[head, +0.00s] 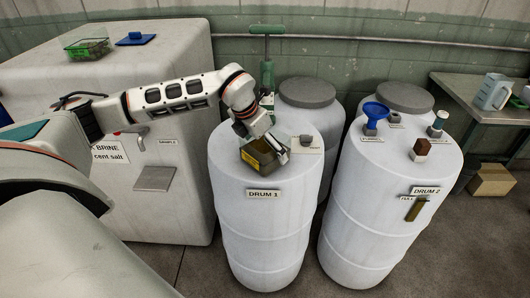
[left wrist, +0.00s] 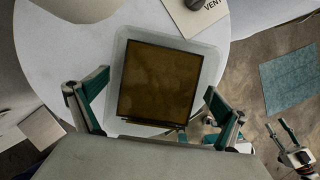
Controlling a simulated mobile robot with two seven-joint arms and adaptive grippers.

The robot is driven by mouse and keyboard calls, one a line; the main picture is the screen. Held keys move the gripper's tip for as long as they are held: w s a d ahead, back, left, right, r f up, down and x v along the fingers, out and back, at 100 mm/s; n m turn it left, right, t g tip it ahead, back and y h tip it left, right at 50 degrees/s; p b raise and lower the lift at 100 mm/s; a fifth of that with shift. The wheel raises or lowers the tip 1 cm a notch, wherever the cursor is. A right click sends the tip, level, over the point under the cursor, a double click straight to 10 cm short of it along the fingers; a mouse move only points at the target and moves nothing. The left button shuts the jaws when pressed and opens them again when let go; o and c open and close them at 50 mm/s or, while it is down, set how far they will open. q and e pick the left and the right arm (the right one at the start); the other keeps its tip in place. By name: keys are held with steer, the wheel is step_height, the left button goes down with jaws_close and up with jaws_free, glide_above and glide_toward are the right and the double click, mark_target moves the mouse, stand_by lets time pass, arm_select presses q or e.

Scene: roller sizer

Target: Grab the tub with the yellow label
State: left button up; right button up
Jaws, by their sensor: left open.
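The tub (head: 259,158) sits on top of the white drum marked DRUM 1, near its front left. It is an open, squarish tub with brown-olive contents and a yellowish patch on its side. My left gripper (head: 270,140) is right over the tub, pointing down. In the left wrist view the tub (left wrist: 160,80) has a pale rim and lies ahead of the open left fingers (left wrist: 155,110), one finger on each side. I cannot tell whether either finger touches it.
A vent cap (head: 305,140) stands right of the tub on DRUM 1. DRUM 2 (head: 390,165) carries a blue funnel (head: 375,113) and small items. A green-lidless tub (head: 88,48) and a blue lid (head: 135,39) are on the brine tank (head: 180,60). A green pump (head: 266,75) stands behind.

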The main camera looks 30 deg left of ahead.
arm_select(q)
steer(key=c, duration=2)
steer(key=shift+w+r, duration=0.1)
steer(key=shift+r, duration=0.05)
steer(key=shift+c, duration=0.4)
steer(key=shift+r, duration=0.15)
